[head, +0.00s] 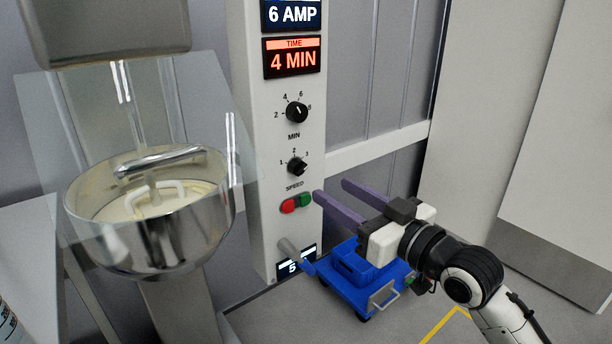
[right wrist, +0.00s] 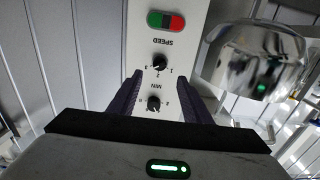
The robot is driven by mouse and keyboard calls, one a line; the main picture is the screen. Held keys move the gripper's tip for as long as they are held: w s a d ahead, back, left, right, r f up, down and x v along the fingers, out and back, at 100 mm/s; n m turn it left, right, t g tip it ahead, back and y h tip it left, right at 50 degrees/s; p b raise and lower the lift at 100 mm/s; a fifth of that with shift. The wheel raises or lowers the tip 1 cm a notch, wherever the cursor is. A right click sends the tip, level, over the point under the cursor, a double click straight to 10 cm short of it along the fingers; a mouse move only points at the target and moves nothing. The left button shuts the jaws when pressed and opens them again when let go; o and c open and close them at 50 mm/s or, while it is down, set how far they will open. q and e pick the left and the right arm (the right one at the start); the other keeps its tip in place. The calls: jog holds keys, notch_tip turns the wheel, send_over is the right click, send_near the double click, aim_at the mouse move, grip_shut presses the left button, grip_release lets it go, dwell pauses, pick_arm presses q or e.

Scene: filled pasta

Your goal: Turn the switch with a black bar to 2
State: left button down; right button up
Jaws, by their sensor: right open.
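A grey-white control column (head: 245,130) carries two black knobs. The upper MIN knob (head: 297,111), marked 2 to 8, is round with a white mark. The lower SPEED knob (head: 297,167), marked 1, 2 and 3, has a raised black bar; it seems turned towards 3, but its exact setting is hard to tell. My right gripper (head: 332,190) is open and empty, right of the column and slightly below the SPEED knob in the picture.
Red and green buttons (head: 297,203) sit below SPEED. A display (head: 292,58) reads 4 MIN. A steel mixer bowl (head: 150,235) stands left of the column. A grey lever (head: 289,248) sticks out low on the column. A blue cart (head: 352,268) stands below my right gripper.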

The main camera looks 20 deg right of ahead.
aim_at(303, 172)
jog(key=x, duration=1)
jog(key=shift+p, duration=0.35)
jog(key=shift+c, duration=0.4)
jog(key=c, duration=1)
jog(key=shift+o, duration=0.2)
